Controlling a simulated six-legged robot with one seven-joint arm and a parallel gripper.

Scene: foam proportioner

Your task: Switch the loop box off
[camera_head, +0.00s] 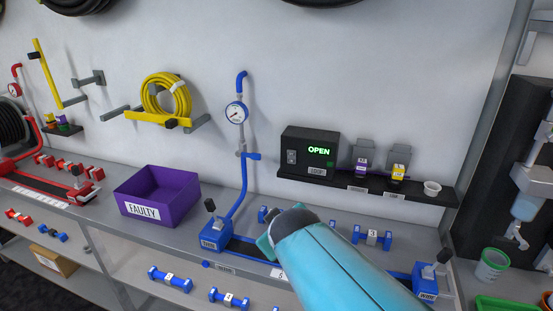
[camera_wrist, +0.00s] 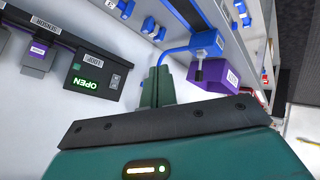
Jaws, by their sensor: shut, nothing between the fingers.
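The loop box (camera_head: 309,150) is a black box on the dark wall shelf. Its display glows green with "OPEN", and a small grey rocker switch (camera_head: 291,157) is on the left of its face. In the wrist view the box (camera_wrist: 78,73) appears rotated at left, with its switch (camera_wrist: 115,81) near its right edge. My gripper (camera_head: 267,240) is over the bench, below and left of the box and apart from it. In the wrist view my gripper (camera_wrist: 157,86) has its green fingers together and empty. Which way the switch is pressed is too small to tell.
A blue pipe with a gauge (camera_head: 236,112) rises left of the box. A purple "FAULTY" bin (camera_head: 158,194) stands on the bench at left. Purple and yellow units and a white cup (camera_head: 432,188) share the shelf (camera_head: 375,186). Blue fittings lie on the bench around my arm.

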